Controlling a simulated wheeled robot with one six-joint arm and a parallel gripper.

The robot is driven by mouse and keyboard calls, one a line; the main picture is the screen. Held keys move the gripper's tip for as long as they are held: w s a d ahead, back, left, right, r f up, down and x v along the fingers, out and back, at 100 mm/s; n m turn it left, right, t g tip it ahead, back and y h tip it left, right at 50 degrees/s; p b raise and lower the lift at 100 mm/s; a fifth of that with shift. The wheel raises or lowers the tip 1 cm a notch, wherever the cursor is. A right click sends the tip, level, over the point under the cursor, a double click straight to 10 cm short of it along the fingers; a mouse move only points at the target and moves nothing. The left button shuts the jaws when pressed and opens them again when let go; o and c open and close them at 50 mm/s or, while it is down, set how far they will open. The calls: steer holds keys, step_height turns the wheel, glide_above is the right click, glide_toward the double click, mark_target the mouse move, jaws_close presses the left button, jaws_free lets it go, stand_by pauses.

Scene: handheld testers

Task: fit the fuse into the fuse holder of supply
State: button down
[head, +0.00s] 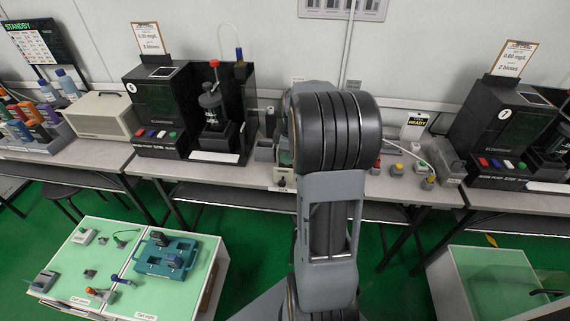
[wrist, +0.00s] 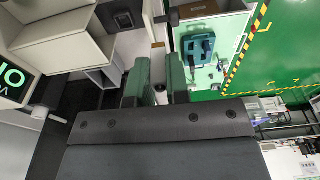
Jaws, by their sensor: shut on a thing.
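My gripper (wrist: 158,84) shows in the wrist view as two green fingers a short way apart. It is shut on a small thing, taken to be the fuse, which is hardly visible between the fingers. In the head view my arm hides the gripper. A small instrument (head: 284,158) on the bench is mostly hidden behind my arm, with a small knob showing at its front. I cannot tell whether it is the supply, and no fuse holder can be made out.
Black testers stand on the bench at left (head: 158,108) and right (head: 503,130), with a beige box (head: 103,115) at far left. Small coloured-top parts (head: 397,170) lie right of my arm. A green-topped cart (head: 98,236) holds a teal tray (head: 150,268); green floor lies between.

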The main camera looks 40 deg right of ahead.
steer(key=w+d+f, duration=0.1)
steer(key=f, duration=0.1)
steer(key=w+d+f, duration=0.1)
steer(key=w+f, duration=0.1)
steer(key=w+d+f, duration=0.1)
steer(key=w+f, duration=0.1)
steer(key=shift+f, duration=0.15)
steer(key=shift+w+f, duration=0.1)
steer(key=shift+f, duration=1.5)
steer(key=shift+f, duration=0.2)
steer(key=c, duration=1.4)
jaws_free()
